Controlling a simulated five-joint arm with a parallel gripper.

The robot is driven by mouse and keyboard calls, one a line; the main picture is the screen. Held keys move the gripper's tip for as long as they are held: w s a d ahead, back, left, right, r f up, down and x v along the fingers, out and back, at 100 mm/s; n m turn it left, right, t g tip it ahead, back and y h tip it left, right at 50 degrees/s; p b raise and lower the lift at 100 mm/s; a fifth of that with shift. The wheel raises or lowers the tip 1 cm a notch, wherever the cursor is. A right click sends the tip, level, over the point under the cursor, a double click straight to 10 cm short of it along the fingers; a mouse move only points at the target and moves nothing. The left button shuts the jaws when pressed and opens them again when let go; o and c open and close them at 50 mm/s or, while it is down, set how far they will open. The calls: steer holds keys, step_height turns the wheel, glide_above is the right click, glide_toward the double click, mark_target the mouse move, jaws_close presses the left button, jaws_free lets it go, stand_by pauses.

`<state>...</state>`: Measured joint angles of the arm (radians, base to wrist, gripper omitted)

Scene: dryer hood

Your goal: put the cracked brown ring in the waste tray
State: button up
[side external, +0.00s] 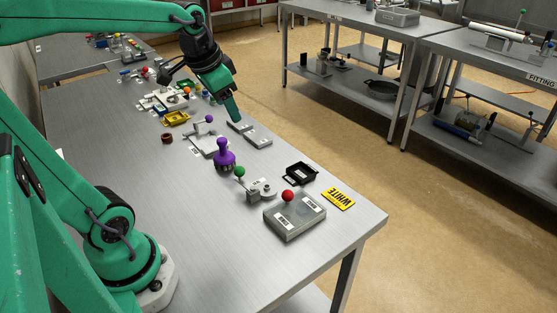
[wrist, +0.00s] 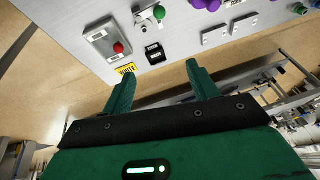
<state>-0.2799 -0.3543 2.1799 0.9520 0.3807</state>
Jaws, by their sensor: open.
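A small brown ring (side external: 167,138) lies on the steel table, left of the middle in the side view. Any crack in it is too small to see. A small black tray (side external: 300,173) sits near the table's right edge and also shows in the wrist view (wrist: 155,54). A yellow tray (side external: 176,118) stands behind the ring. I cannot read which tray is for waste. My gripper (side external: 233,112) is over the table's far right edge, apart from the ring. In the wrist view my gripper (wrist: 161,70) has its fingers apart with nothing between them. The ring is not seen there.
A purple-knobbed piece (side external: 224,155), a green-knobbed fixture (side external: 258,188), a grey box with a red knob (side external: 295,214) and a yellow WHITE label (side external: 338,198) stand at the front right. Grey blocks (side external: 257,138) lie near my gripper. The table's left front is clear.

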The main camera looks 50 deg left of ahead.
steer(key=w+a+f+m+g, duration=0.1)
steer(key=w+a+f, duration=0.2)
steer(key=a, duration=0.8)
steer(key=w+a+f+m+g, duration=0.1)
steer(key=w+a+f, duration=0.15)
steer(key=a, duration=0.75)
steer(key=s+a+f+g, duration=0.1)
steer(key=s+a+f, duration=0.2)
steer(key=a+f, duration=0.3)
steer(key=s+a+f+m+h, duration=0.1)
steer(key=s+a+f, duration=0.2)
steer(key=a, duration=0.5)
steer(key=s+a+f+g, duration=0.1)
steer(key=s+a+f, duration=0.2)
steer(key=a+f, duration=0.3)
steer(key=shift+w+a+f, duration=0.1)
steer(key=shift+a+f, duration=0.1)
steer(key=shift+f, duration=0.9)
steer(key=shift+w+a+f, duration=0.1)
steer(key=shift+a+f, duration=0.05)
steer(key=shift+f, duration=0.9)
steer(key=shift+a+f, duration=0.2)
steer(key=shift+f, duration=0.9)
steer(key=c, duration=1.1)
steer(key=shift+r, duration=0.15)
